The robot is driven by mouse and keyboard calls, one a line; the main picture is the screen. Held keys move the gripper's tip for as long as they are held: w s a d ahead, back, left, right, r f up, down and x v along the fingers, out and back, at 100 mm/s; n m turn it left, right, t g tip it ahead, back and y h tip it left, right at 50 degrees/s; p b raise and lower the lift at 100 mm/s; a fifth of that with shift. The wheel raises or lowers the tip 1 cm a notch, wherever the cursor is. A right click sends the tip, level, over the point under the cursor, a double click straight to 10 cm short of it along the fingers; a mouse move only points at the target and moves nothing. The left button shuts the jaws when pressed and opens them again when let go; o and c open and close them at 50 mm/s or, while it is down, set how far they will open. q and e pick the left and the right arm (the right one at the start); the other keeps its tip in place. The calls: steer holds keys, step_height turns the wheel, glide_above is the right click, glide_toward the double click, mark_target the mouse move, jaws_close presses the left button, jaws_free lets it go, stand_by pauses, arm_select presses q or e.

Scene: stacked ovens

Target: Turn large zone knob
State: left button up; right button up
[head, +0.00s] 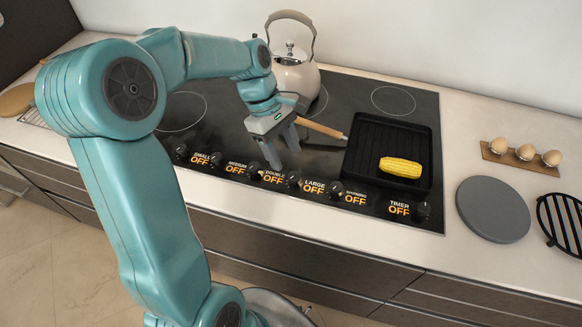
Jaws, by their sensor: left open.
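A row of small dark knobs runs along the front of the black cooktop (270,208), with labels beside them that all read OFF. The label LARGE (314,184) has a knob (293,179) just to its left and another knob (336,188) just to its right. My left gripper (284,158) is open, with its fingers pointing down above the cooktop, behind the DOUBLE and LARGE labels. It looks apart from the knob left of LARGE, and nothing shows between its fingers. My right gripper is not in view.
A black square pan (372,138) holding a corn cob (400,167) sits right of my gripper; its wooden handle (322,128) reaches close to the gripper. A kettle (295,78) stands behind. Eggs (526,152) and a grey disc (493,209) lie on the right counter.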

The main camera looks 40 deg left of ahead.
mark_target(294, 175)
arm_select(q)
steer(key=x, duration=0.5)
steer(key=shift+w+d+f, duration=0.1)
steer(key=shift+f, duration=0.2)
jaws_close()
